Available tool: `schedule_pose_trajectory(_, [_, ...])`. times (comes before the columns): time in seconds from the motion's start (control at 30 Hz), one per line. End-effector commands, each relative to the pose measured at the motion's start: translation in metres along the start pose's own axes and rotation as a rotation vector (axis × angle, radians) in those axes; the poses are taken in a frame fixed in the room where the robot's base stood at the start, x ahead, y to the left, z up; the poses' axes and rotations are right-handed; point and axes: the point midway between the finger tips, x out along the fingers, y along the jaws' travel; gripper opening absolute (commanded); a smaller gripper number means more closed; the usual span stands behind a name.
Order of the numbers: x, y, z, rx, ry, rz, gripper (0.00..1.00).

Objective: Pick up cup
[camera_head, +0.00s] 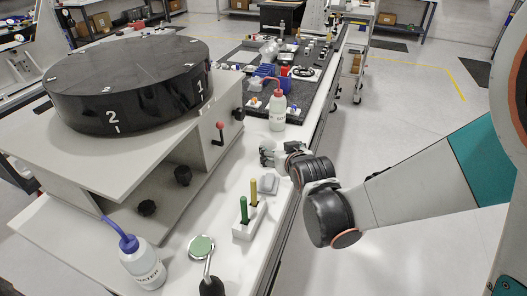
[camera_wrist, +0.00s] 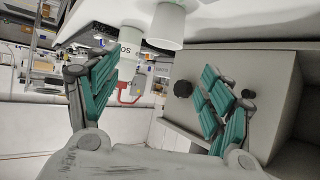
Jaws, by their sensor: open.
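A white, cup-like cylinder (camera_wrist: 168,24) is at the top of the wrist view, ahead of my gripper (camera_wrist: 158,98) and apart from the fingers. I cannot be sure it is the cup; I cannot make one out in the head view. My gripper is open, with teal-padded fingers spread wide and nothing between them. In the head view my gripper (camera_head: 268,154) is low over the light bench edge, pointing left. A white bottle with a red spout (camera_head: 277,116) stands beyond it; the same bottle appears upside down beside the cylinder in the wrist view (camera_wrist: 128,50).
A grey housing (camera_head: 218,140) with a red lever and a black numbered drum (camera_head: 125,85) stands left of my gripper. A white block (camera_head: 247,222) with green and yellow pins, a round mirror (camera_head: 201,246) and a blue-spout bottle (camera_head: 142,264) are nearer. Open floor lies right.

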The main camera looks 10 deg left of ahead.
Motion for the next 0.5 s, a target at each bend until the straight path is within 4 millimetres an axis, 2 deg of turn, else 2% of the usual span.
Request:
schedule_pose_trajectory(0.3, [0.058, -0.001, 0.003, -0.001, -0.001, 0.000, 0.74])
schedule_pose_trajectory(0.5, [0.079, -0.001, 0.002, -0.001, -0.001, 0.000, 0.74])
